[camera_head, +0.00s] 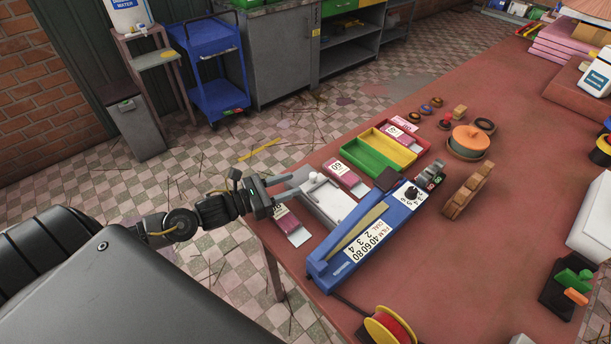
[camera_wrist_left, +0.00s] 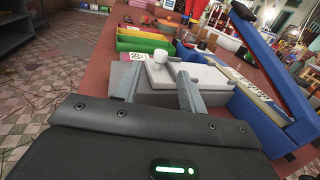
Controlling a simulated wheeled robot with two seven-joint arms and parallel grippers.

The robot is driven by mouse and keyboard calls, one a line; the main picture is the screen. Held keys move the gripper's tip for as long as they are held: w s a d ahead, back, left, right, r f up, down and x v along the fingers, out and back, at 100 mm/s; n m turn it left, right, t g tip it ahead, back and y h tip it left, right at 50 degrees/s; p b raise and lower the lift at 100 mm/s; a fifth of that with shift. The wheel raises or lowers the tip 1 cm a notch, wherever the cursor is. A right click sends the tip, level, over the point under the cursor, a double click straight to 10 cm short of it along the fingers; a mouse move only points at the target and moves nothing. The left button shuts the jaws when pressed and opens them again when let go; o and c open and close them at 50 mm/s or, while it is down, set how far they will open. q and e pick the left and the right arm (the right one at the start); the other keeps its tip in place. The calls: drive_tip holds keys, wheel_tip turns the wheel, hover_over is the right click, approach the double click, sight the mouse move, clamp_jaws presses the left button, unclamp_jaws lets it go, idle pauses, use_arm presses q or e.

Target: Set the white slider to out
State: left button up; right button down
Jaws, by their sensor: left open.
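The white slider (camera_head: 333,201) is a pale flat piece with an upright white knob (camera_head: 313,178) near its far left end. It lies along the left side of the blue sealer (camera_head: 366,232), which has a dial and number labels. In the left wrist view, the knob (camera_wrist_left: 161,57) stands just beyond my fingers, with the pale plate (camera_wrist_left: 210,77) behind and to the right. My left gripper (camera_head: 305,183) is open, low over the table edge by the knob end. I cannot tell whether a finger touches the knob. My right gripper is not in view.
Pink-labelled boxes (camera_head: 341,173) lie close on both sides of my left gripper. A green and yellow tray (camera_head: 372,153) stands behind the slider. A red spool (camera_head: 388,328) is at the near edge.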

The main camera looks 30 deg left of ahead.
sight(305, 185)
use_arm(q)
drive_tip(key=p+x, duration=0.1)
drive_tip(key=x, duration=0.4)
drive_tip(key=shift+w+d, duration=0.1)
clamp_jaws()
